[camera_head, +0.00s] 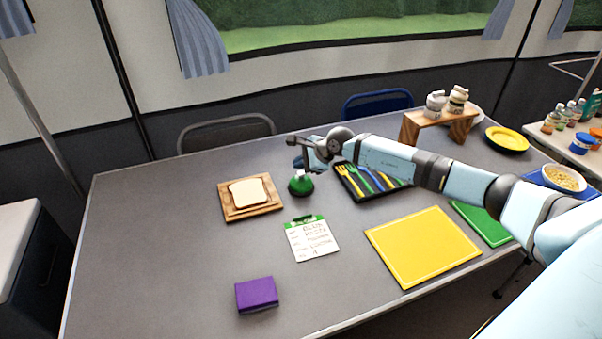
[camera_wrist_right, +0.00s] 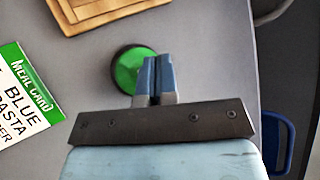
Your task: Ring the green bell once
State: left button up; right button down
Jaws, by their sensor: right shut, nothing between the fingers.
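The green bell (camera_head: 300,186) stands on the grey table, with a green dome and a dark base. It also shows in the right wrist view (camera_wrist_right: 126,68), partly hidden behind my fingers. My right gripper (camera_head: 297,150) is in the head view just above the bell. Its fingers (camera_wrist_right: 154,72) are shut with nothing between them, and in the wrist view they overlap the bell's right part. I cannot tell whether the fingertips touch the bell. My left gripper is not in view.
A board with bread (camera_head: 250,192) lies left of the bell, and a cutlery tray (camera_head: 345,186) lies right of it. A meal card (camera_head: 312,240), purple block (camera_head: 256,294) and yellow board (camera_head: 420,245) lie nearer. The table's left part is clear.

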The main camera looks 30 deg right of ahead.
dwell(0.4)
jog(key=shift+f, duration=0.1)
dwell(0.5)
jog(key=shift+f+b, duration=0.4)
jog(key=shift+f+b, duration=0.4)
jog(key=shift+f, duration=0.1)
dwell(0.6)
jog(key=shift+r, duration=0.15)
jog(key=shift+r+p, duration=0.6)
jog(key=shift+r, duration=0.2)
